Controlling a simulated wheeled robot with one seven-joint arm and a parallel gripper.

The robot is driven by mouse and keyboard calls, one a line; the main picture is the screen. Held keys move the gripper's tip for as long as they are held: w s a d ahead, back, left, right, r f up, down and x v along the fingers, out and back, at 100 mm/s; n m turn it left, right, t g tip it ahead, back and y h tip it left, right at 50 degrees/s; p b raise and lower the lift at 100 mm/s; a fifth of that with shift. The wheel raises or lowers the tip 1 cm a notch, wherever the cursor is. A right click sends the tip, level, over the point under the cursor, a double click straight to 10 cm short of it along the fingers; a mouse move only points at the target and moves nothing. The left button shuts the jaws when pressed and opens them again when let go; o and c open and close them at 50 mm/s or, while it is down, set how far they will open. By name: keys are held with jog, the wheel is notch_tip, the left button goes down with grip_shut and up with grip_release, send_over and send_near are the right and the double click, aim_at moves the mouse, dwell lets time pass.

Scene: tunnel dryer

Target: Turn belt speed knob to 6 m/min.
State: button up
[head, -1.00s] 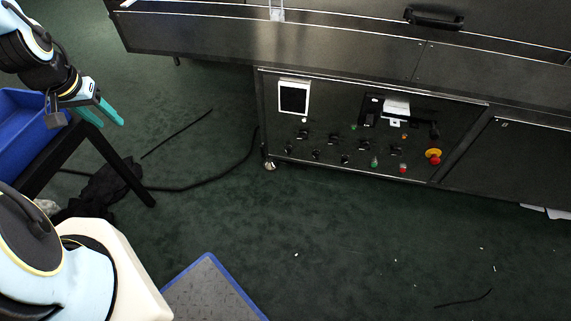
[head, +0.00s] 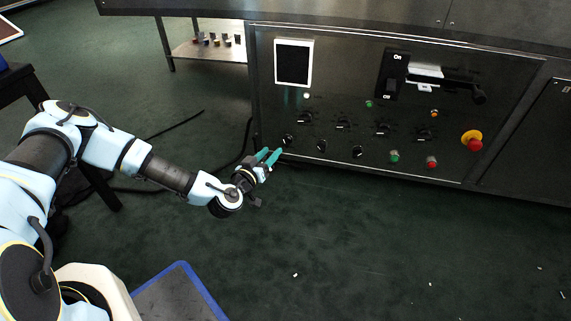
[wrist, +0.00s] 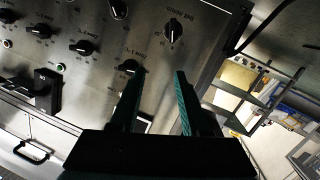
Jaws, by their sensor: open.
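The knob at the lower left corner of the control panel (head: 288,140) is black and round with a pointer. My gripper (head: 270,153) is open and empty, just left of and below that knob in the head view. In the wrist view my gripper's teal fingers (wrist: 160,72) point at the panel, apart from the knob. Another black knob (wrist: 130,67) shows near the left fingertip.
More black knobs (head: 342,125) stand in two rows. A screen (head: 294,63), green button (head: 394,156), red button (head: 431,162), emergency stop (head: 474,142) and On/Off switch (head: 393,75) share the panel. A dark cable (head: 240,150) lies left of it.

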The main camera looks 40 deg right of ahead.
aim_at(285, 143)
notch_tip(285, 143, down, 6)
jog(key=s+d+n+t+b, duration=0.1)
jog(key=n+t+b, duration=0.2)
jog(key=t+b, duration=0.1)
jog(key=b+x, duration=0.4)
jog(key=x, duration=0.5)
jog(key=shift+d+f, duration=0.2)
jog(key=shift+d, duration=0.1)
jog(key=shift+w+d+r, duration=0.15)
jog(key=shift+w+d, duration=0.15)
jog(key=shift+d, duration=0.15)
grip_shut()
